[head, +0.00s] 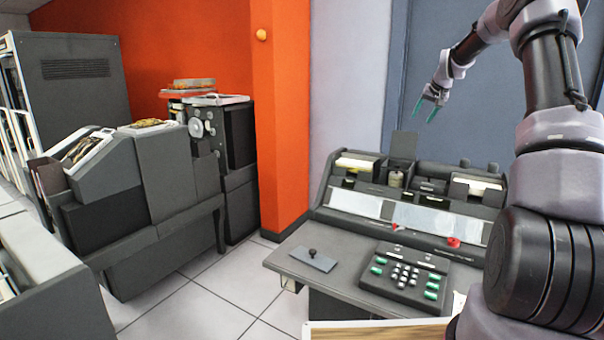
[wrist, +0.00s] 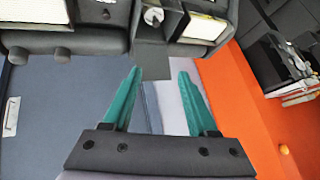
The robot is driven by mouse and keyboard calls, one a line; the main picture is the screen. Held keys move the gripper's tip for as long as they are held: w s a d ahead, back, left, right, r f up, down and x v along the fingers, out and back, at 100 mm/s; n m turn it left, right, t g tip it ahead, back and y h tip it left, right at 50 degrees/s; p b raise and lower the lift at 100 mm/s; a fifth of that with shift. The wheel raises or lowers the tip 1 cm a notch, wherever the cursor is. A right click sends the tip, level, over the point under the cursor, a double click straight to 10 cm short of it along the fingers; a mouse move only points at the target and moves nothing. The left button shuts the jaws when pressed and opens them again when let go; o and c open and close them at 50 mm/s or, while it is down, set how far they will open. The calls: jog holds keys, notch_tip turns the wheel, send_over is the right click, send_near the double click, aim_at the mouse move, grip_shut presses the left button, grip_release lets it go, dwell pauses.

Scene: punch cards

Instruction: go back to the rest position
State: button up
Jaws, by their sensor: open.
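My gripper (head: 427,110) is raised above and behind the punch-card desk machine (head: 436,222) in the head view. Its two teal fingers are apart with nothing between them; they also show in the wrist view (wrist: 157,92). The fingers point down and touch nothing. In the wrist view, the top edge of the machine lies beyond the fingertips, with a light card stack (wrist: 205,27) in one of its bays.
A keypad with green and white keys (head: 408,275) and a small lever plate (head: 312,259) sit on the desk. A red knob (head: 453,242) is on the machine. Grey cabinets (head: 140,190) stand left, before an orange wall (head: 200,40). Tiled floor (head: 205,300) lies between.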

jog(key=s+a+r, duration=0.6)
jog(key=s+a, duration=0.1)
jog(key=s, duration=0.4)
jog(key=s+a+r, duration=0.7)
jog(key=s, duration=0.5)
jog(key=s+a+f, duration=0.1)
jog(key=s+a, duration=0.1)
jog(key=s, duration=0.8)
jog(key=s+a+f+y, duration=0.1)
jog(key=s+a+f, duration=0.1)
jog(key=s, duration=0.8)
jog(key=s+a+f, duration=0.1)
jog(key=s+a, duration=0.1)
jog(key=s, duration=0.8)
jog(key=shift+f+g+y, duration=0.3)
jog(key=shift+f+g, duration=0.05)
jog(key=shift+g, duration=0.05)
